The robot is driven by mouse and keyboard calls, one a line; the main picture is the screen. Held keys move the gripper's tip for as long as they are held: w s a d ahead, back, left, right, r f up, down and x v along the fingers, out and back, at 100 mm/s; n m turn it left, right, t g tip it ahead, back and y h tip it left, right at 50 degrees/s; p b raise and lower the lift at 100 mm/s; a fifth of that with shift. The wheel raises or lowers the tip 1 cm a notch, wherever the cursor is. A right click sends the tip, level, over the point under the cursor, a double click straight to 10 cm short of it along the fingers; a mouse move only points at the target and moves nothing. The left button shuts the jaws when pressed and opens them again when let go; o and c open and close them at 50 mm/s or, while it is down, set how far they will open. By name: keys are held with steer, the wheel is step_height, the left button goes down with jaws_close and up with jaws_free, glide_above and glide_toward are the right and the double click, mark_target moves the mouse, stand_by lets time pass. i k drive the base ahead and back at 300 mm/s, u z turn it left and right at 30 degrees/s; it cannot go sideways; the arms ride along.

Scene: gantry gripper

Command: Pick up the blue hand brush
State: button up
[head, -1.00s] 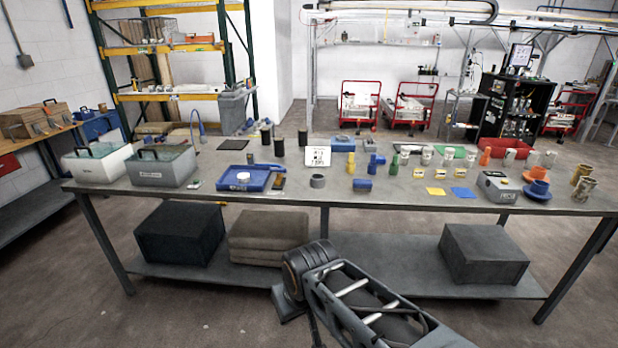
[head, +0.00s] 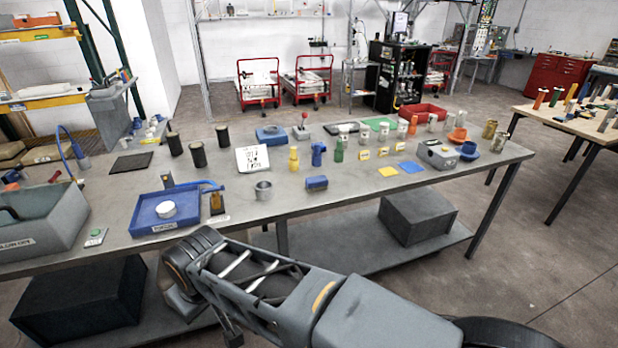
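A long blue object lies along the back edge of a blue tray (head: 142,222) on the grey table. It looks like the blue hand brush (head: 198,185), with a handle to the right, but it is small and partly behind the tray's rim. The tray holds a white round piece (head: 166,209). My arm crosses the bottom of the head view in front of the table. My gripper's fingers do not show.
A grey box (head: 425,215) sits on the lower shelf.

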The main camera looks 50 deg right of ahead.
mark_target(319, 183)
steer(key=z, duration=0.55)
steer(key=i, duration=0.8)
steer(key=z, duration=1.1)
steer(key=i, duration=0.35)
steer(key=z, duration=0.35)
